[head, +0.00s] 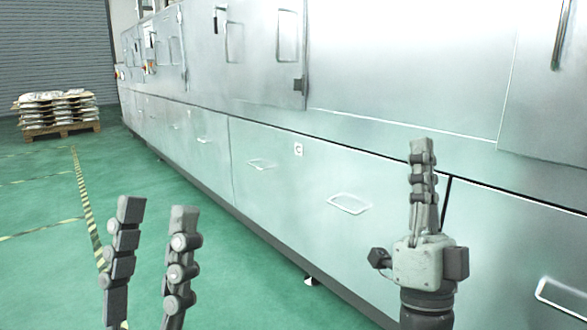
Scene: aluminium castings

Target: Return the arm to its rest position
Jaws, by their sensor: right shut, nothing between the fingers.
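My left gripper (155,212) is at the lower left of the head view. Its two dark grey fingers point up and stand apart with green floor showing between them, so it is open and empty. My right gripper (421,150) is right of centre, pointing up in front of the cabinet panels. Its fingers are together and hold nothing. The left gripper's base and wrist are cut off below the frame.
A long row of pale metal cabinets (262,190) with handles runs along the right side, behind my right gripper. Green floor (50,200) with striped tape is open at left.

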